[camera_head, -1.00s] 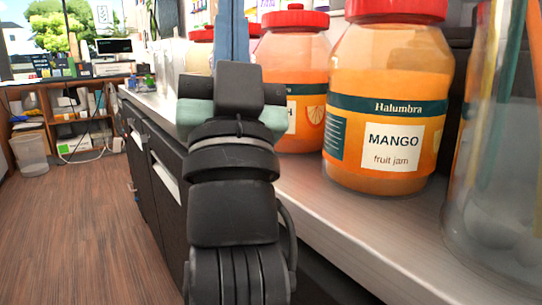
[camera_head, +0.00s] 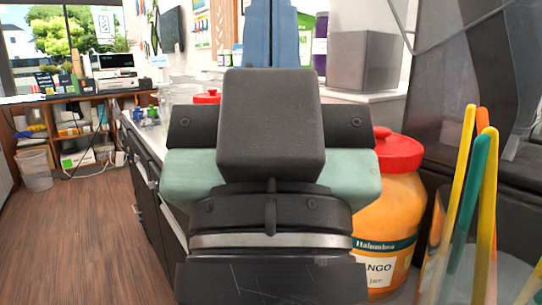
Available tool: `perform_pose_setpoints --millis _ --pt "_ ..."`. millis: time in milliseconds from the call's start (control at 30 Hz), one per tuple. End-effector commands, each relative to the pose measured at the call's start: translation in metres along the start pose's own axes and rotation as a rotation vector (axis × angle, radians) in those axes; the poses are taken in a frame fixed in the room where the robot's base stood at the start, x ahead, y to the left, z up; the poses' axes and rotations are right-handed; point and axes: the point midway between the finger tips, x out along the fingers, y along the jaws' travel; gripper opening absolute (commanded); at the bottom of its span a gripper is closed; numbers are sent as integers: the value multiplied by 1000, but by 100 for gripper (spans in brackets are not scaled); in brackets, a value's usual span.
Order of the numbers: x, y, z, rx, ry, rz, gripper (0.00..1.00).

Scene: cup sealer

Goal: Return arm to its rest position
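My gripper (camera_head: 271,30) points up and away from the camera in the middle of the head view. Its two blue fingers lie side by side with almost no gap, so it looks shut, and I see nothing between them. The black and green gripper body and wrist fill the centre and hide part of the counter and the jars behind.
An orange mango jam jar (camera_head: 389,215) with a red lid stands close on the right of my wrist, partly hidden. A clear container with yellow, teal and orange sticks (camera_head: 470,190) stands at the lower right. Wooden floor (camera_head: 85,245) lies open on the left.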

Motion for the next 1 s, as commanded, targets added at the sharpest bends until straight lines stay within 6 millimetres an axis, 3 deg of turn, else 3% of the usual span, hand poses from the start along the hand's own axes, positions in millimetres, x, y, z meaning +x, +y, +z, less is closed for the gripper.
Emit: perform_pose_setpoints --millis 33,500,700,1000 --pt "24 0 -23 0 0 0 0" --pt "125 0 -118 1 0 -1 0" --pt "146 0 -138 1 0 -2 0" --pt "148 0 -140 1 0 -2 0"
